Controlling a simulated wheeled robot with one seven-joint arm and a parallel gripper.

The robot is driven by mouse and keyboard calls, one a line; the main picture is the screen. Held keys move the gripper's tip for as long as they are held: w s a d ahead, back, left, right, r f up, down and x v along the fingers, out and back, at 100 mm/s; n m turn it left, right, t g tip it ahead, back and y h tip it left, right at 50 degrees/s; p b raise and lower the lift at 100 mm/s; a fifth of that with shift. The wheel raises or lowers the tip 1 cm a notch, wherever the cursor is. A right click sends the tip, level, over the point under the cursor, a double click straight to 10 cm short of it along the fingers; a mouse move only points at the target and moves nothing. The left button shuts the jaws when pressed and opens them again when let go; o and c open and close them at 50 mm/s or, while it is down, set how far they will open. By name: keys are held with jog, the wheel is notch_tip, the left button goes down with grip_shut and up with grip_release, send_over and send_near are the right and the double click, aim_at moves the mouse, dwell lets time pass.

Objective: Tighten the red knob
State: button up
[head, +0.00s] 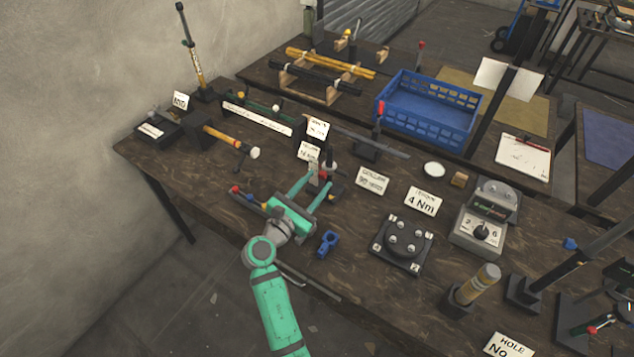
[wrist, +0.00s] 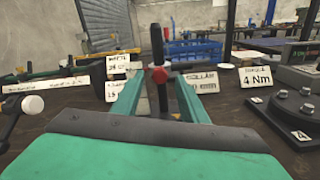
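The red knob (wrist: 158,74) is in the middle of the wrist view, in front of a dark upright post (wrist: 157,42). In the head view it is a small red spot (head: 322,176) at the fingertips, partly hidden among the fixture parts. My teal gripper (head: 320,180) reaches over the dark wooden bench from the front, with a finger on either side of the knob. In the wrist view the two fingers of my gripper (wrist: 160,82) are apart, with a gap around the knob. I cannot tell whether either finger touches it.
A collar label (head: 371,181) and a 4 Nm label (head: 421,201) stand to the right. A dark plate with several bolts (head: 402,243) and a blue clamp (head: 328,243) are nearby. A blue crate (head: 428,105) stands behind. A white-ended orange-handled tool (head: 222,135) lies left.

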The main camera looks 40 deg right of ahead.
jog(key=shift+w+d, duration=0.15)
jog(key=shift+d, duration=0.3)
grip_shut()
